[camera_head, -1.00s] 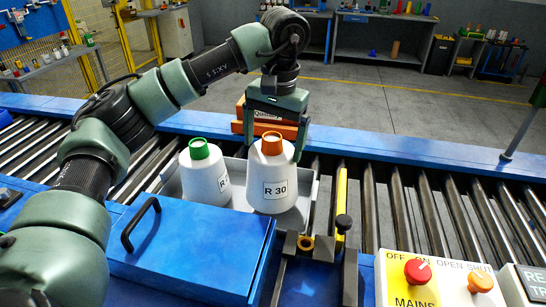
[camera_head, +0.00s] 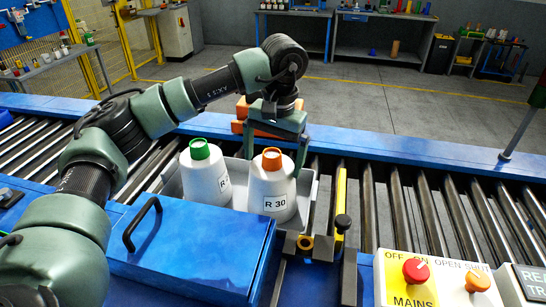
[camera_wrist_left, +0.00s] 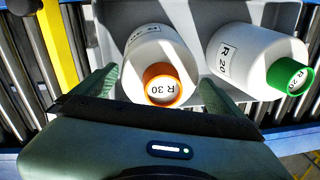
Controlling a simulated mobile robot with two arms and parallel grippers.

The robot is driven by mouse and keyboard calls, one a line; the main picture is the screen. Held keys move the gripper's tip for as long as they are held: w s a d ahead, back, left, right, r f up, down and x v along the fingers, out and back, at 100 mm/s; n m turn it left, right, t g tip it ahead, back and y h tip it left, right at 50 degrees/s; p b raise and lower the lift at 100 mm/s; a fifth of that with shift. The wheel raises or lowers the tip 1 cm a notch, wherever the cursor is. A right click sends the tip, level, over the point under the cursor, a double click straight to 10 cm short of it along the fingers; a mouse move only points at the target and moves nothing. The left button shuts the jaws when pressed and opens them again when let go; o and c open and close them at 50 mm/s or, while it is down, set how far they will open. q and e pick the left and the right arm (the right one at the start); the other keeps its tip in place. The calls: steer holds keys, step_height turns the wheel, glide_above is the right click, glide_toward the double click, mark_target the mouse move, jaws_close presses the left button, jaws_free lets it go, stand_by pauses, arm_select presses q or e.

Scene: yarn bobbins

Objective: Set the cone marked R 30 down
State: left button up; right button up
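The white cone marked R 30 (camera_head: 272,190) has an orange top and stands upright within the grey tray (camera_head: 309,190), to the right of the cone marked R 20. It also shows in the left wrist view (camera_wrist_left: 160,60). My right gripper is not in view.
A blue lid with a black handle (camera_head: 200,250) lies in front of the tray. A yellow bar (camera_head: 341,195) stands to its right. Orange blocks (camera_head: 240,120) show behind the gripper. The roller conveyor is clear at the right, behind the control panel (camera_head: 420,280).

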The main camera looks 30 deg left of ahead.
arm_select(q)
step_height(320, 180, up, 12)
steer(key=d, duration=0.1)
steer(key=shift+r, duration=0.15)
